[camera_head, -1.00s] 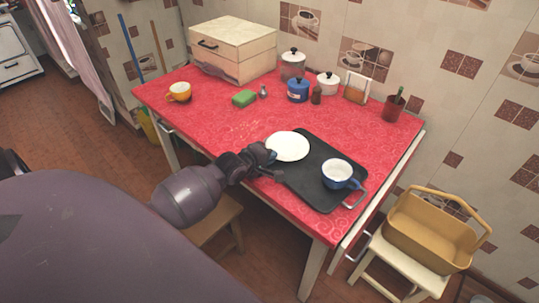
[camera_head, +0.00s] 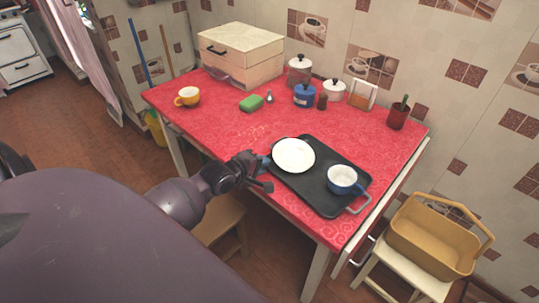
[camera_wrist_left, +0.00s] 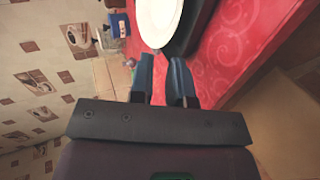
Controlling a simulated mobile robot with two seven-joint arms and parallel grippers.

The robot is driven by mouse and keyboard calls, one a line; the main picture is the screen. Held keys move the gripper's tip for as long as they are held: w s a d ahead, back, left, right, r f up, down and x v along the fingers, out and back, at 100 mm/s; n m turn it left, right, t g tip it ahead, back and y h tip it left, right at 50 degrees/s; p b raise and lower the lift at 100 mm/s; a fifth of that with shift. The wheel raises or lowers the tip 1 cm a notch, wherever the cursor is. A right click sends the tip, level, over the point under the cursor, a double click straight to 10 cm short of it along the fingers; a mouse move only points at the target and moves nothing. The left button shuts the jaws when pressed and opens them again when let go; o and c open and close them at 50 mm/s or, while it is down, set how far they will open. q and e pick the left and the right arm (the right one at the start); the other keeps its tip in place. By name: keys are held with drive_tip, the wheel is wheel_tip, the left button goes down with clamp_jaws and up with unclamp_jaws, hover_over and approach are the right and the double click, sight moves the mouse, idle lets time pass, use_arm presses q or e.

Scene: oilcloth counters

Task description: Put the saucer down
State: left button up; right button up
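The white saucer (camera_head: 293,155) lies on the far left end of the black tray (camera_head: 313,195), its left edge reaching the tray's rim. A blue cup with a white inside (camera_head: 342,179) stands on the tray's near right part. My left gripper (camera_head: 266,170) is just left of the saucer at the table's front edge. In the left wrist view its two blue fingers (camera_wrist_left: 162,60) are apart with nothing between them. The saucer (camera_wrist_left: 158,18) shows just beyond the fingertips there, seemingly clear of them. My right gripper is not in view.
The red table (camera_head: 220,125) has clear space left of the tray. A stool (camera_head: 220,215) is below the front edge; a basket (camera_head: 435,235) sits at right.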

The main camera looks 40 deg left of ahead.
use_arm(q)
drive_tip(key=s+d+f+m, duration=0.3)
drive_tip(key=s+m, duration=0.2)
drive_tip(key=s, duration=0.2)
drive_tip(key=s+d+f+m+g+y, duration=0.1)
drive_tip(key=s+d+f+m, duration=0.1)
drive_tip(key=s+d+m, duration=0.2)
drive_tip(key=s+d+f+m+g, duration=0.1)
drive_tip(key=s+d+f+m, duration=0.2)
drive_tip(key=s+m, duration=0.5)
drive_tip(key=shift+s+d+f+p, duration=0.3)
drive_tip(key=shift+s+d, duration=0.45)
drive_tip(key=shift+s, duration=0.35)
